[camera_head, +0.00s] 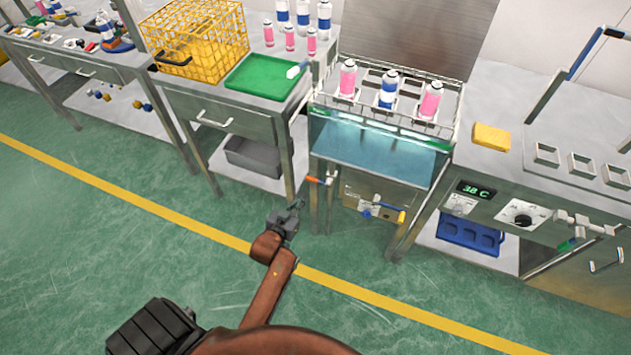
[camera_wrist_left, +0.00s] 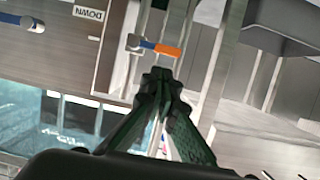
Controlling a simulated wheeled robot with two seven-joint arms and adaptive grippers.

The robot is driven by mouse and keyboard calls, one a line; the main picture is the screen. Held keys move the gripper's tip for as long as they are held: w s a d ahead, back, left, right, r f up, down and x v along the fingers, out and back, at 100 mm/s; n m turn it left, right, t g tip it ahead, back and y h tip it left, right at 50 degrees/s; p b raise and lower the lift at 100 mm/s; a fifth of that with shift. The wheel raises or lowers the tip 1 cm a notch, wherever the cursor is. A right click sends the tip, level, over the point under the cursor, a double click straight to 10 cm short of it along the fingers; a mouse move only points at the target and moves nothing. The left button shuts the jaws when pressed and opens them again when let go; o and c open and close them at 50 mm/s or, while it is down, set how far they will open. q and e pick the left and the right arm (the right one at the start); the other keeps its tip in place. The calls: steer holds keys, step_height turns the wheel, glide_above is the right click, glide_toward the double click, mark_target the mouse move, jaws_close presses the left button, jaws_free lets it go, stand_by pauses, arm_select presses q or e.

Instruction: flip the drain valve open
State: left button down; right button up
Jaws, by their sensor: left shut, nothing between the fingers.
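An orange-handled valve (camera_head: 318,180) sticks out at the left front leg of the water bath. In the left wrist view the orange handle (camera_wrist_left: 166,50) lies sideways just beyond the fingertips, with a blue and silver part at its left end. A second valve with a yellow handle (camera_head: 401,217) sits on the panel under the bath. No readable label tells which one is the drain valve. My left gripper (camera_head: 296,206) is shut and empty, just below and left of the orange handle. Its fingers (camera_wrist_left: 157,75) are together; whether they touch the handle I cannot tell. My right gripper is not in view.
The water bath (camera_head: 375,158) carries a wire rack with pink and blue cans. A side table with a green tray (camera_head: 262,77) and a yellow basket (camera_head: 195,40) stands to its left. A control bench (camera_head: 480,150) stands to its right. The green floor in front is clear.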

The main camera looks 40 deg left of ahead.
mark_target(314, 174)
arm_select(q)
steer(key=shift+t+y, duration=0.3)
steer(key=shift+t, duration=0.2)
steer(key=r, duration=0.3)
steer(key=a+r, duration=0.1)
steer(key=shift+w+a+r, duration=0.1)
steer(key=shift+w+r, duration=0.05)
steer(key=shift+w, duration=0.15)
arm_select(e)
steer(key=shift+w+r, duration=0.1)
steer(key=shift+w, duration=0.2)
arm_select(q)
steer(key=shift+w, duration=0.15)
